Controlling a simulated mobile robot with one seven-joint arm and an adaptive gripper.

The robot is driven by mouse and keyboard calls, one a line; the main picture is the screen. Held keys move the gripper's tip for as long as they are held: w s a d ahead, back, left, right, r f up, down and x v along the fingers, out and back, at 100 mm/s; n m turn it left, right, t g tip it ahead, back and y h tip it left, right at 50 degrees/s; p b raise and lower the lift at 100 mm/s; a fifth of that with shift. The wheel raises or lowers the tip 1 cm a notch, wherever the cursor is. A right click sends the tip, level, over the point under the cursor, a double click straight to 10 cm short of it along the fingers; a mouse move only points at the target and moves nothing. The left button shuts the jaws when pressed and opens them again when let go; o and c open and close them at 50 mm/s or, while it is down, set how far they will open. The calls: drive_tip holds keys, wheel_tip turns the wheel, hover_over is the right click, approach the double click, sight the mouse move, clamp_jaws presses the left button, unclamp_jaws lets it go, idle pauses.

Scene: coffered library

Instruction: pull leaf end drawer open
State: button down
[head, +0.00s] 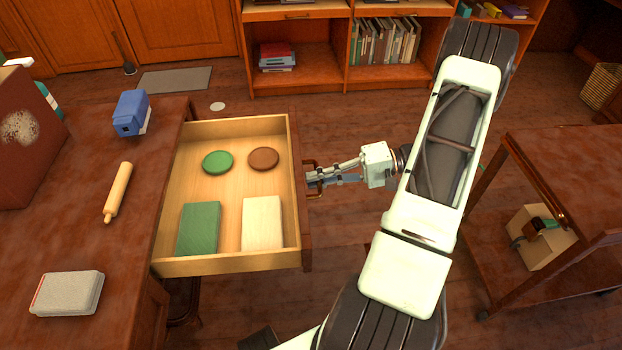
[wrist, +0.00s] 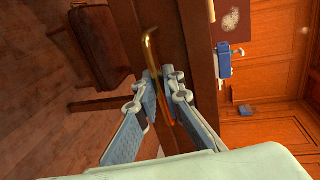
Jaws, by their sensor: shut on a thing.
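The drawer (head: 285,205) stands pulled out from the right end of the brown table (head: 85,240) in the head view. Inside it lie a green disc, a brown disc, a green block and a cream block. Its front carries a brass handle (head: 312,180), which also shows in the wrist view (wrist: 151,48). My gripper (head: 312,180) is at the handle, with its fingers shut around the bar. The wrist view shows both fingertips (wrist: 163,82) at the handle's middle, hiding part of it.
On the table are a rolling pin (head: 118,192), a blue device (head: 132,113), a pale box (head: 67,293) and a dark red case (head: 25,140). A brown cart (head: 565,160) stands at the right. Open floor (head: 345,235) lies between the drawer and the cart.

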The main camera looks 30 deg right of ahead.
drive_tip(key=c, duration=2)
unclamp_jaws()
drive_tip(key=shift+c, duration=0.2)
drive_tip(key=shift+d, duration=0.1)
drive_tip(key=v, duration=1.1)
drive_tip(key=shift+d, duration=0.35)
drive_tip(key=shift+s+r, duration=0.1)
drive_tip(key=shift+s, duration=0.05)
